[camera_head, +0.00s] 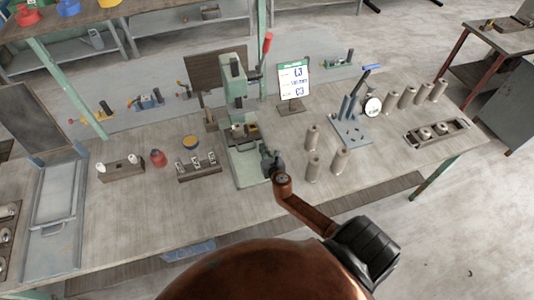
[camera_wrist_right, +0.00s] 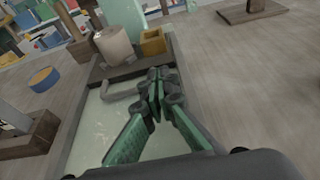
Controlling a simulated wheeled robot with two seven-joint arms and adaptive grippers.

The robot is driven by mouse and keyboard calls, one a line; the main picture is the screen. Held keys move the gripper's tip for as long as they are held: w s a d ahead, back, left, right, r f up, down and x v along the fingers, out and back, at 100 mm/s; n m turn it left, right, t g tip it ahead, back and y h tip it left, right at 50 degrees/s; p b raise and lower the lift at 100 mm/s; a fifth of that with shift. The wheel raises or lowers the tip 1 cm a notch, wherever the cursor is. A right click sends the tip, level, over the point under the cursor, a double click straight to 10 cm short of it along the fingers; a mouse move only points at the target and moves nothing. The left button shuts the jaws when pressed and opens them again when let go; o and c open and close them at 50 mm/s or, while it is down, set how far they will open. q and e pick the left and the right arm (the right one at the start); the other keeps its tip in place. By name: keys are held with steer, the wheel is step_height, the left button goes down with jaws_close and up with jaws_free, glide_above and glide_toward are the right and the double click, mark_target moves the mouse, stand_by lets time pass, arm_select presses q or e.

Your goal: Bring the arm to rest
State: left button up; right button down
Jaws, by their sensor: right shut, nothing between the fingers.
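My right gripper (camera_head: 271,160) is at the right front edge of the base of a green press (camera_head: 233,78) on the workbench. In the right wrist view its green fingers (camera_wrist_right: 156,92) are closed together with nothing between them. They are over the pale green press base (camera_wrist_right: 92,128). A beige cylinder (camera_wrist_right: 114,46) and a yellow block (camera_wrist_right: 152,42) are beyond the fingertips. I cannot tell whether the fingers touch the base. My left gripper is not in view.
Beige clay cylinders (camera_head: 313,168) stand right of the gripper. A blue-grey fixture (camera_head: 352,131) and a wooden tray (camera_head: 412,137) are farther right. The bench front (camera_head: 150,225) is clear.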

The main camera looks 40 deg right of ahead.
steer(key=v, duration=0.4)
steer(key=shift+d, duration=0.1)
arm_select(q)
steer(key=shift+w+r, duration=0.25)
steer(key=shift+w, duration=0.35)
arm_select(e)
steer(key=shift+s, duration=0.1)
